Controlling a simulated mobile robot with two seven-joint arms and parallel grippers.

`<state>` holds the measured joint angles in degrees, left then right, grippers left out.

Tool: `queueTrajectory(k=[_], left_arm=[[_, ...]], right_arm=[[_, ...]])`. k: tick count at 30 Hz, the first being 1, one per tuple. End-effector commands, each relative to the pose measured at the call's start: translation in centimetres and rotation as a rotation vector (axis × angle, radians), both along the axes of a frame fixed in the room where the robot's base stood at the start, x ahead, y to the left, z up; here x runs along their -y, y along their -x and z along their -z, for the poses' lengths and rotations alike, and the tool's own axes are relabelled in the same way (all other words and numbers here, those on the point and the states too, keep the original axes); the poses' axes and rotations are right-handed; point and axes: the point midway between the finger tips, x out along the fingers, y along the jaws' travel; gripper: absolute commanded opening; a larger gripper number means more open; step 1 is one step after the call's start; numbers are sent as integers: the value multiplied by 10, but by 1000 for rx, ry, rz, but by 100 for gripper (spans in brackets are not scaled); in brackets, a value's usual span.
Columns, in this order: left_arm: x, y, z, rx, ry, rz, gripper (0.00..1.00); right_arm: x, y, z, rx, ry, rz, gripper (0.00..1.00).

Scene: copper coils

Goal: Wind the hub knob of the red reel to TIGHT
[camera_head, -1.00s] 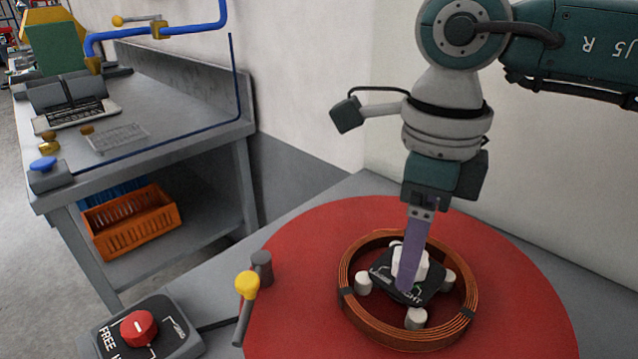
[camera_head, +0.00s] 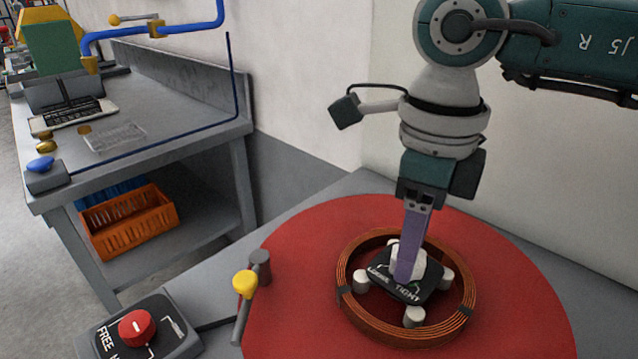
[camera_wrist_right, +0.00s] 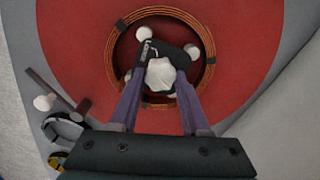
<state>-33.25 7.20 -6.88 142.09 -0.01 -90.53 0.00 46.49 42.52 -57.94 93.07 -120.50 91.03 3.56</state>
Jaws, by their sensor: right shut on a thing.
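The red reel (camera_head: 300,290) is a large flat red disc on a grey bench. A copper coil (camera_head: 352,310) lies on it around several pale pegs. In the middle is a black hub plate (camera_head: 432,288) lettered LOOSE and TIGHT, with a white hub knob (camera_head: 422,262) on it. My right gripper (camera_head: 405,272) points down into the coil, its purple fingers shut on the knob. In the right wrist view the white knob (camera_wrist_right: 160,74) sits between the two fingertips. The finger hides part of the knob, so its pointer setting cannot be told. My left gripper is not in view.
A yellow-tipped lever (camera_head: 245,284) stands at the reel's left edge. A control box with a red knob (camera_head: 136,328), lettered FREE, lies at the lower left. A grey workbench (camera_head: 190,100) with an orange crate (camera_head: 130,228) below stands farther left. A wall is behind the reel.

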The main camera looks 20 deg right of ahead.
Motion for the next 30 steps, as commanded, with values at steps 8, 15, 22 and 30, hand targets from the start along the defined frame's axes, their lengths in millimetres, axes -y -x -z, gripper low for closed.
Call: queueTrajectory(k=[8,15,22,30], left_arm=[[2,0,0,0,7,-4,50],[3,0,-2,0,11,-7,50],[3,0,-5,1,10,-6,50],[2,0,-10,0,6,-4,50]], right_arm=[[0,0,-1,-1,-1,191,0],[-1,0,-1,-1,-2,418,0],[-1,0,-1,-2,-1,637,0],[-1,0,-2,-1,0,894,0]])
